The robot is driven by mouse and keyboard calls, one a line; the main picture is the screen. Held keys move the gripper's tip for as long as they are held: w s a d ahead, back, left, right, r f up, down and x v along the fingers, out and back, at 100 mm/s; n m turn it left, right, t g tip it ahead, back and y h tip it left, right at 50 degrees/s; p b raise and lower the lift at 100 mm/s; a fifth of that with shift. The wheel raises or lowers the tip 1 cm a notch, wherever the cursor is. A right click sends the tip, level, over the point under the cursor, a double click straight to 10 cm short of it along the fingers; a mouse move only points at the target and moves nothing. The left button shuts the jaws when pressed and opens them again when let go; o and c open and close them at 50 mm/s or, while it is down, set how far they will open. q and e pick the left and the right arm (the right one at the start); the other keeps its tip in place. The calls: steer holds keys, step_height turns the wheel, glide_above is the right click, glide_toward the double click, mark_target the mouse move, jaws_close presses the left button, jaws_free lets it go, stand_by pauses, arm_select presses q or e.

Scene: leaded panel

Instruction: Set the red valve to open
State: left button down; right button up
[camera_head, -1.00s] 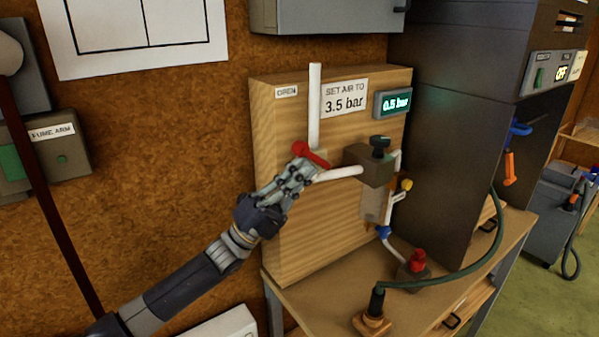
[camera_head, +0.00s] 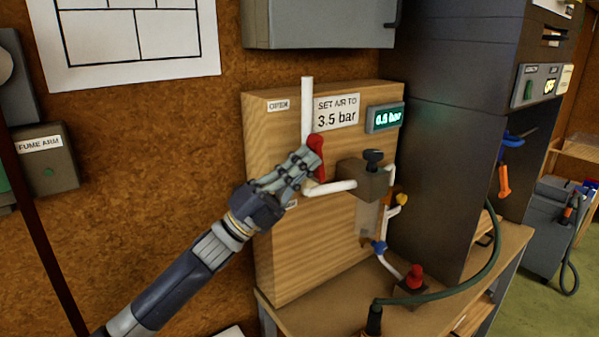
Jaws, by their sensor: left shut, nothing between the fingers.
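The red valve handle (camera_head: 317,148) is on the wooden panel (camera_head: 268,150), where the upright white pipe (camera_head: 307,100) meets the white pipe running right. The handle stands nearly upright. An "OPEN" label (camera_head: 278,105) is on the panel, up and left of the handle. My left gripper (camera_head: 311,167) is shut, its fingertips against or very close to the left side of the handle, with nothing between them. The fingers hide part of the handle and its pivot. My right gripper is not in view.
A sign (camera_head: 337,112) reads "SET AIR TO 3.5 bar"; the display (camera_head: 385,118) beside it appears to read 0.6 bar. A regulator (camera_head: 365,178) with a dark knob sits right of the valve. A green hose (camera_head: 450,292) crosses the bench (camera_head: 290,308).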

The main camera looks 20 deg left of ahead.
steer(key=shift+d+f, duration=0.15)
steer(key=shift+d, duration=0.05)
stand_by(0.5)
